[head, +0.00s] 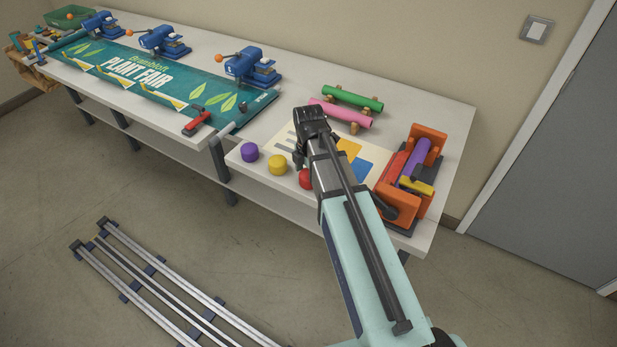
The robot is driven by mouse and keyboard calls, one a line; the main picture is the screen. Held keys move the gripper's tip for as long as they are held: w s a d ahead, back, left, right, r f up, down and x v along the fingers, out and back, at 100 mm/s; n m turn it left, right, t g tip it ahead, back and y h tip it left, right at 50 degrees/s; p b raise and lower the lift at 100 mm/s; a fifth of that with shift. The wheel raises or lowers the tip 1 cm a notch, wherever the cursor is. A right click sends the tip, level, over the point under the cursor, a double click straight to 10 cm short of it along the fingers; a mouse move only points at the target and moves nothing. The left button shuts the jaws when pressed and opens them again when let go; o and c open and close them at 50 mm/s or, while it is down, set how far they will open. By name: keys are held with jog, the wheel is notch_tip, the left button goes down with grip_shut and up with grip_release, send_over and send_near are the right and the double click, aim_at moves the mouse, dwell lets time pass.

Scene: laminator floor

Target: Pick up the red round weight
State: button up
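The red round weight (305,179) sits near the front edge of the white table, at the right end of a row with a yellow round weight (278,164) and a purple round weight (250,152). My arm covers its right side. My gripper (299,158) points down over the table, just behind the red weight in the picture. It is mostly hidden behind my wrist, so I cannot see whether its fingers are apart or whether it touches anything.
A printed sheet (375,156) lies beside my arm. Pink (340,113) and green (352,98) rolls rest behind. An orange laminator (408,190) stands right. A banner (150,78), blue clamping devices (250,67) and a red-handled tool (197,122) are left. Rails (165,280) run along the floor.

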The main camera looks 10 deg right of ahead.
jog(key=c, duration=1.5)
jog(key=shift+c, duration=0.2)
